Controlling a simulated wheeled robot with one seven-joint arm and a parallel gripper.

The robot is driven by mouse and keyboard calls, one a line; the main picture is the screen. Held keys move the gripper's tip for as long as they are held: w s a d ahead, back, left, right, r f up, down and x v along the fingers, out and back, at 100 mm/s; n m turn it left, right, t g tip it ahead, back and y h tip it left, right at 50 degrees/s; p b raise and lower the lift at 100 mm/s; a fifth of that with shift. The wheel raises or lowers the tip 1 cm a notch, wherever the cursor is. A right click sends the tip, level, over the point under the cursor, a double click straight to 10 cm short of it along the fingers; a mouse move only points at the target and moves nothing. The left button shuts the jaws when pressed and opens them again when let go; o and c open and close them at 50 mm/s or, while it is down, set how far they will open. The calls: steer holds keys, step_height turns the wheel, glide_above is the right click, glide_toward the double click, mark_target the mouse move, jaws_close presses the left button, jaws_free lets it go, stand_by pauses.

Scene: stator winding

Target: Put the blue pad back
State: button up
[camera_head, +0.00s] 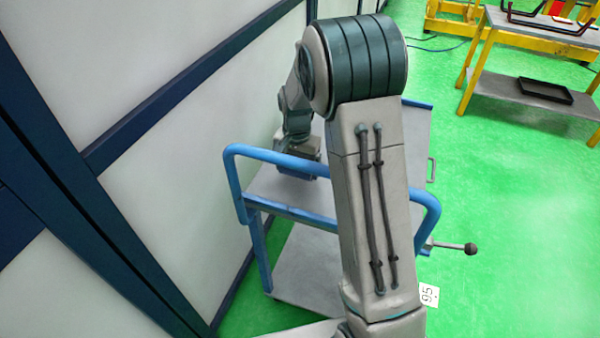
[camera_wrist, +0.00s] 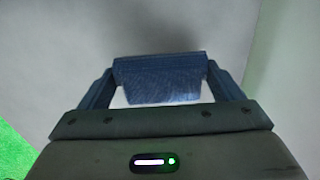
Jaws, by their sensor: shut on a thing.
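The blue pad (camera_wrist: 160,80) shows in the wrist view as a dark blue block between the fingertips. My gripper (camera_wrist: 160,88) is shut on it, with one finger at each side. In the head view my gripper (camera_head: 300,150) is low over the left part of the blue-framed cart's grey top (camera_head: 268,186), close to the wall. The pad cannot be told apart clearly there, as the cart's blue handle and my arm are in the way. I cannot tell whether the pad touches the cart top.
The cart's blue handle (camera_head: 262,153) rises at its near side, beside my arm. White wall panels (camera_head: 150,190) stand close on the left. A yellow-framed table (camera_head: 530,85) with a black tray (camera_head: 545,91) is at the far right.

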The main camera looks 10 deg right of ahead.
mark_target(297, 175)
steer(key=shift+f, duration=1.65)
steer(key=shift+f, duration=0.2)
steer(key=o, duration=0.8)
steer(key=shift+o, duration=0.2)
step_height(297, 175, up, 12)
steer(key=shift+r, duration=0.25)
